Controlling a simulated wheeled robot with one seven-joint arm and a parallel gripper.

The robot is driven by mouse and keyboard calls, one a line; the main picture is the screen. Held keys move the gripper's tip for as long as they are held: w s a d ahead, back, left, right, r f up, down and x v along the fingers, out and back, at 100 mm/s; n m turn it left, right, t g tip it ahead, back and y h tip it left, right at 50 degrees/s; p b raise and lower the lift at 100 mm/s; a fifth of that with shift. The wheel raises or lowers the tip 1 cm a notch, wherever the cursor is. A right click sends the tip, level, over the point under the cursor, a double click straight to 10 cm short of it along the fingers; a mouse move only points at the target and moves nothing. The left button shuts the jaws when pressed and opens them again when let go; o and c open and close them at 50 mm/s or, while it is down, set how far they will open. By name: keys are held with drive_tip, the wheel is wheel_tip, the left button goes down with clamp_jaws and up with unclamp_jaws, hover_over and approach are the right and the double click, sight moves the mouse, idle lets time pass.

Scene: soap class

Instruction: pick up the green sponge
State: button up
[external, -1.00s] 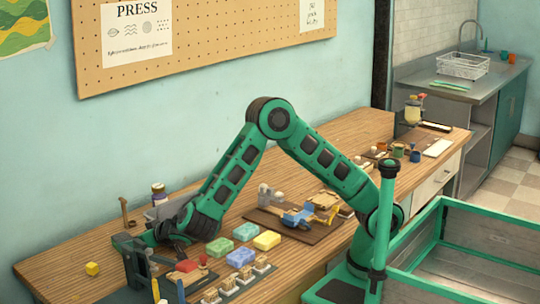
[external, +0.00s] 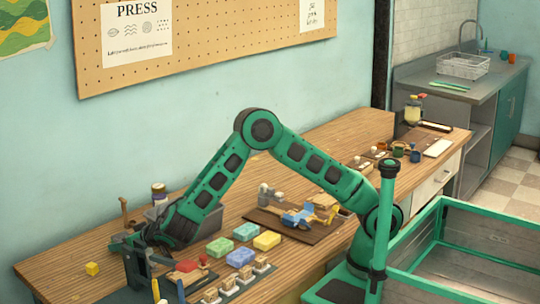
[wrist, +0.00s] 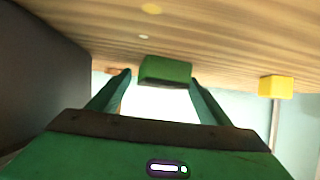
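In the wrist view a green block, which looks like a green sponge (wrist: 165,70), lies at the wooden surface between the tips of my gripper (wrist: 160,78). A gap shows beside the left finger; the right finger is close to it. My fingers are apart, and I see no firm grip. In the external view my gripper is low at the table's left end, and its fingers are hard to make out there. A green sponge (external: 220,247) and a teal-green sponge (external: 247,231) lie on the table to the right of my wrist.
A yellow sponge (external: 267,241) and a blue sponge (external: 240,257) lie beside the green ones. A dark grey surface (wrist: 40,75) is close on the wrist view's left.

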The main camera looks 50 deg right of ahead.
drive_tip(key=c, duration=1)
drive_tip(key=shift+o, duration=0.2)
